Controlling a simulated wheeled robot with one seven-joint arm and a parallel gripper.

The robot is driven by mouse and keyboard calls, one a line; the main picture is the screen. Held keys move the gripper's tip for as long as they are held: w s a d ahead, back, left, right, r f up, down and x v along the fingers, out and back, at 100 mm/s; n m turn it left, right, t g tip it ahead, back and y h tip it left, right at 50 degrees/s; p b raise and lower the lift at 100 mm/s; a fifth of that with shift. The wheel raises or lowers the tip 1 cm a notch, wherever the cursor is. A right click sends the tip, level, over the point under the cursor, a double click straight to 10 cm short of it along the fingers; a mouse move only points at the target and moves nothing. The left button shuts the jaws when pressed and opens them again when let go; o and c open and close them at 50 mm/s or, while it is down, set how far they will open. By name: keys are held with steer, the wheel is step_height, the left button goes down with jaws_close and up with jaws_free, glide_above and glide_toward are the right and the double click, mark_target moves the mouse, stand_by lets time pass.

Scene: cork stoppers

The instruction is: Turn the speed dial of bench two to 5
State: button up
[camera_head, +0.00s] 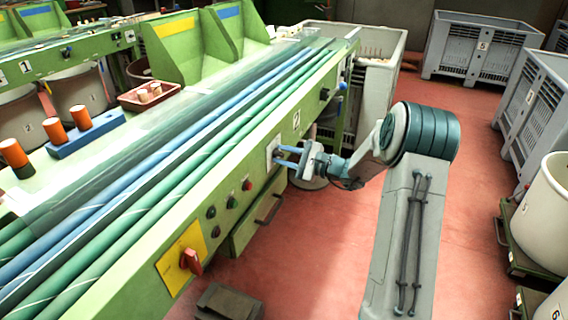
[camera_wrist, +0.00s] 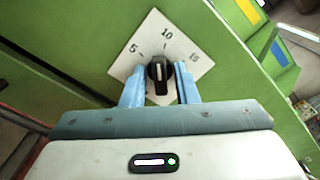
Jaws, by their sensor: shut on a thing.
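The speed dial (camera_wrist: 158,72) is a black knob with a white line, on a white square plate (camera_wrist: 120,70) marked 5, 10 and 15. Its white line points nearly straight up in the wrist view, between 5 and 10 and nearer to 10. My gripper (camera_wrist: 160,88) has its two blue fingers on either side of the knob, shut on it. In the head view my gripper (camera_head: 280,156) reaches the plate (camera_head: 272,150) on the front of the green bench (camera_head: 240,150), just left of a label reading 2. The knob itself is hidden there.
Red and green buttons (camera_head: 231,202) and a red switch on a yellow plate (camera_head: 181,259) are further along the bench front. A drawer (camera_head: 262,218) juts out below. Grey crates (camera_head: 478,50) and white bins stand at the right; red floor is clear between.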

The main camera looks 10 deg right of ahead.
steer(key=n+b, duration=0.2)
steer(key=b, duration=0.2)
steer(key=n+b, duration=0.3)
steer(key=b, duration=0.1)
steer(key=n+b, duration=0.3)
steer(key=b, duration=0.1)
steer(key=shift+f+b, duration=0.25)
steer(key=shift+b, duration=0.15)
steer(key=shift+n+b, duration=0.4)
steer(key=shift+b, duration=0.15)
steer(key=shift+r, duration=0.25)
steer(key=o, duration=0.7)
steer(key=shift+d, duration=0.1)
steer(key=p+v, duration=0.2)
steer(key=v, duration=1.1)
steer(key=shift+s+d+p, duration=0.25)
steer(key=shift+d+p, duration=0.05)
steer(key=shift+p, duration=0.1)
